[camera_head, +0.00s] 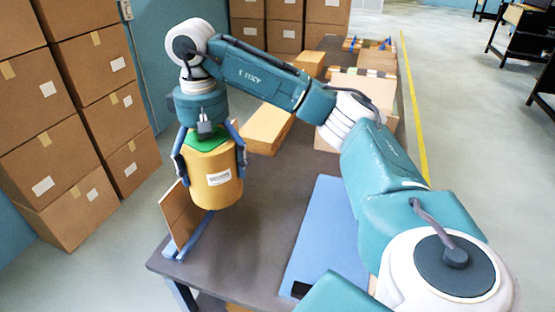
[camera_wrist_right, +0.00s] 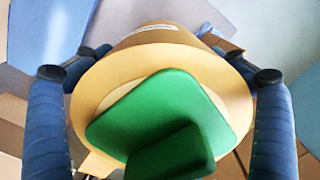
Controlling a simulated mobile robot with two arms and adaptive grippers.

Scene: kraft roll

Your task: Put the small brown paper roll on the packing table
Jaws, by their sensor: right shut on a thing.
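The small brown paper roll (camera_head: 213,185) has a tan wrap, a white label and a green piece (camera_head: 206,139) on its top. My right gripper (camera_head: 211,165) is shut on the roll, with one blue finger on each side. The roll hangs upright over the left part of the packing table (camera_head: 232,255); the gap below it is hard to judge. In the right wrist view the roll (camera_wrist_right: 88,95) fills the middle between the fingers, and the green piece (camera_wrist_right: 165,115) covers much of its end. My left gripper is not in view.
A brown board (camera_head: 181,217) stands in a blue holder (camera_head: 190,240) at the table's left edge, close to the roll. A blue mat (camera_head: 325,230) lies right of it. Yellow-tan boxes (camera_head: 268,128) stand behind. Stacked cartons (camera_head: 60,120) are at the left. Grey tabletop in front is bare.

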